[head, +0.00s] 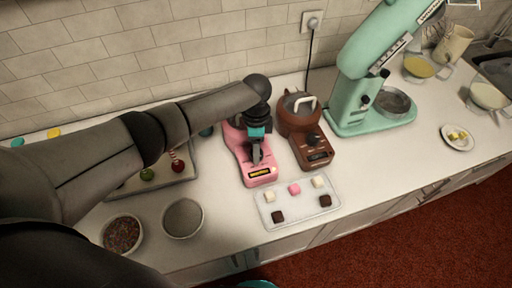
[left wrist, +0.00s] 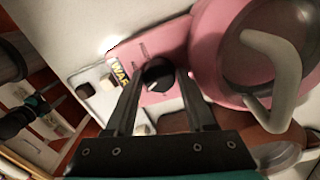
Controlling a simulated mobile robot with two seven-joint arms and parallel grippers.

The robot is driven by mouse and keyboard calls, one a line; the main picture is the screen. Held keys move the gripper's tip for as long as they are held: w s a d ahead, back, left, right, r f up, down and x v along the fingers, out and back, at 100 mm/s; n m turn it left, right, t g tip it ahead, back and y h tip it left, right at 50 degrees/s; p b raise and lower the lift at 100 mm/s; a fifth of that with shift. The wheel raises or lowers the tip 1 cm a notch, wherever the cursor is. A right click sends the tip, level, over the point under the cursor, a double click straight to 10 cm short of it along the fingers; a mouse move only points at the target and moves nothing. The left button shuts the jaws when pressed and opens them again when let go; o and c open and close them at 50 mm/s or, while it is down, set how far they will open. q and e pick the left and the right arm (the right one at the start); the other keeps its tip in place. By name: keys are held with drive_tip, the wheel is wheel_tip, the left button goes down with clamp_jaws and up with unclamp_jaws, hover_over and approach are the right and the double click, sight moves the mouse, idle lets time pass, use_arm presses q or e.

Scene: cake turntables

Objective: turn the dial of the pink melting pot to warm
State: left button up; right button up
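The pink melting pot (head: 262,181) stands on the counter, partly hidden behind my left gripper (head: 257,157) in the head view. In the left wrist view the pot's pink body (left wrist: 205,60) shows with its black dial (left wrist: 158,74), which has a light pointer mark. A yellow label (left wrist: 122,72) beside the dial shows letters like "WAR", partly cut by a finger. My left gripper (left wrist: 160,80) points down at the dial, with its fingers apart on either side of it. Small gaps seem to remain. My right gripper (left wrist: 50,100) seems to show small and dark at the left; its fingers are unclear.
A brown melting pot (head: 310,140) stands close to the right of the pink one. A tray (head: 297,211) of several sweets lies in front. Two bowls, one empty (head: 183,218), stand front left. A mint stand mixer (head: 365,90) is at the back right.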

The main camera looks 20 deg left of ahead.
use_arm(q)
drive_tip(key=o, duration=0.4)
drive_tip(key=shift+c, duration=0.2)
